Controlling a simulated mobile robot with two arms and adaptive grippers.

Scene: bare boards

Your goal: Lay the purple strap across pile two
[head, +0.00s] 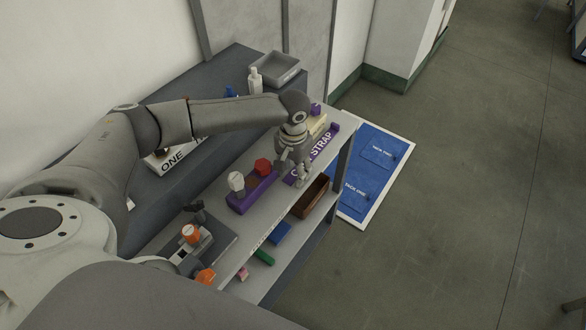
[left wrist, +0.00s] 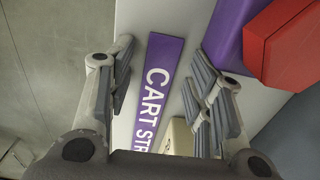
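The purple strap (head: 328,143) lies flat on the grey shelf top, with white letters that read "CART STRAP" in part. My left gripper (head: 293,178) is low over its near end and covers some of the letters. In the left wrist view the strap (left wrist: 158,90) runs between the two spread fingers of the open gripper (left wrist: 160,75). I see no grip on it, and cannot tell how high the fingertips are above the shelf. A board marked "ONE" (head: 172,166) shows behind my left arm. I cannot make out pile two. My right gripper is not in view.
A purple block (head: 240,203) and a red piece (head: 262,166) stand near the gripper; both also show in the wrist view.

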